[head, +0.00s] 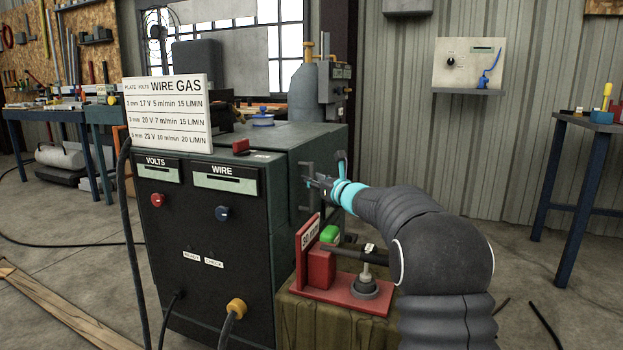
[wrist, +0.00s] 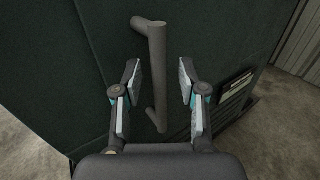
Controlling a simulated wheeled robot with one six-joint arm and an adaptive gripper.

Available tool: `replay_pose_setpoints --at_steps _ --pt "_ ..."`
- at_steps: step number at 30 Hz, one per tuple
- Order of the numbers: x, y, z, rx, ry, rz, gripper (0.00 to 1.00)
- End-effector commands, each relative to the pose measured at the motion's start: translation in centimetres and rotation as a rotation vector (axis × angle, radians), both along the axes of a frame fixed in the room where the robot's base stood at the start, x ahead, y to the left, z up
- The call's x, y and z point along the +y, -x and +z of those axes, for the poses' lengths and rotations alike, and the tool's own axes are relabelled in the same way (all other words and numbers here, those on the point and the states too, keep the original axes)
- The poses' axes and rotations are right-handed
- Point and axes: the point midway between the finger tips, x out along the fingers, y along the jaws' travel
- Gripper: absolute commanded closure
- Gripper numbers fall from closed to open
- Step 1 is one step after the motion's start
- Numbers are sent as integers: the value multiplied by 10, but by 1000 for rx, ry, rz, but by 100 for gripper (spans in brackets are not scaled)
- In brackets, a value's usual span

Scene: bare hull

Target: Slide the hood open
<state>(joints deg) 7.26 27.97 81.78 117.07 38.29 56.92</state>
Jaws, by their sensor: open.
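A dark green welding machine (head: 315,142) with a black front panel stands in the middle of the head view. A grey bar handle (wrist: 157,70) is fixed to its green side panel (wrist: 215,40), which I take as the hood. No gap into the machine shows there. My gripper (head: 318,185) is at that side of the machine, by the handle. In the wrist view my gripper (wrist: 158,95) is open, with the bar between its two fingers and clear space on both sides.
A wooden block (head: 330,322) beside the machine carries a red fixture (head: 345,288) below my arm. A sign with settings (head: 170,113) stands on the machine's top. A blue-legged table (head: 575,165) is at the far right.

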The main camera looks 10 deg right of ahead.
Motion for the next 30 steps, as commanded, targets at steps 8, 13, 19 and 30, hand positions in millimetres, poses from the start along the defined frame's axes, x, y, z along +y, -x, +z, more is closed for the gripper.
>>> replay_pose_setpoints --at_steps 8,13,19,30 --pt "8 -14 0 0 -1 0 59" --pt "7 -14 0 0 -1 0 59" --pt "7 -14 0 0 0 0 94" --pt "9 -16 1 0 -1 4 100"
